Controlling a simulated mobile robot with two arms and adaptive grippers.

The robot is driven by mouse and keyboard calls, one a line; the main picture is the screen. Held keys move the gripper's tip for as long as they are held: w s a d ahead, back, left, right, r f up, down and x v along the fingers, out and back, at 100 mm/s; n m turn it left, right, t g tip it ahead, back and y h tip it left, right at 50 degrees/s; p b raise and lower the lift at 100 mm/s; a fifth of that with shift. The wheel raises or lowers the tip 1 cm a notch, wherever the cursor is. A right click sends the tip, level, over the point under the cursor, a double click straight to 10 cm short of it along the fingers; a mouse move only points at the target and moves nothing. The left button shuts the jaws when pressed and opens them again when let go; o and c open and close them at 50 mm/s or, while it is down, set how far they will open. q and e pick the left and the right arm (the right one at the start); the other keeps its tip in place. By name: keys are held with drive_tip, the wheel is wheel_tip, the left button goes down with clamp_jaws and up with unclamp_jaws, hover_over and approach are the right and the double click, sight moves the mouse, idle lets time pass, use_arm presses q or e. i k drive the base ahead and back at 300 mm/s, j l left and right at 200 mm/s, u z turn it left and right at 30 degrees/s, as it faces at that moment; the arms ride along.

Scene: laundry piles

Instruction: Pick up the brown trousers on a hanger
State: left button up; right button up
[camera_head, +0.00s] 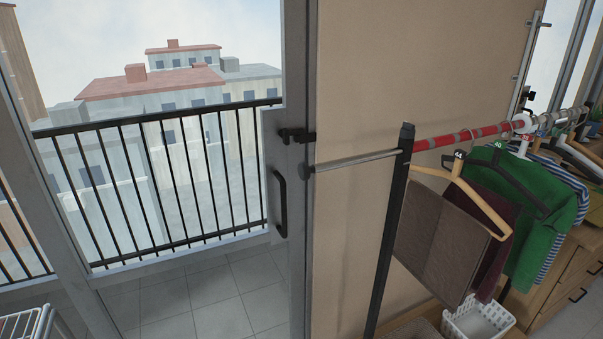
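The brown trousers (435,235) hang folded over a wooden hanger (484,206) on the right side of the head view. The hanger's hook is on the red part of the clothes rail (455,139), close to the black post (392,222). A dark maroon garment (498,245) hangs right behind the trousers and is partly covered by them. Neither of my grippers is in view.
A green garment (545,215) and a blue-striped one (579,215) hang farther along the rail. A white basket (477,322) stands below, beside wooden drawers (560,290). A glass door with a black handle (279,203) is left; tiled floor (205,305) shows beyond it.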

sight(443, 247)
drive_tip(key=u, duration=0.2)
drive_tip(key=l+u, duration=0.8)
drive_tip(key=l, duration=0.2)
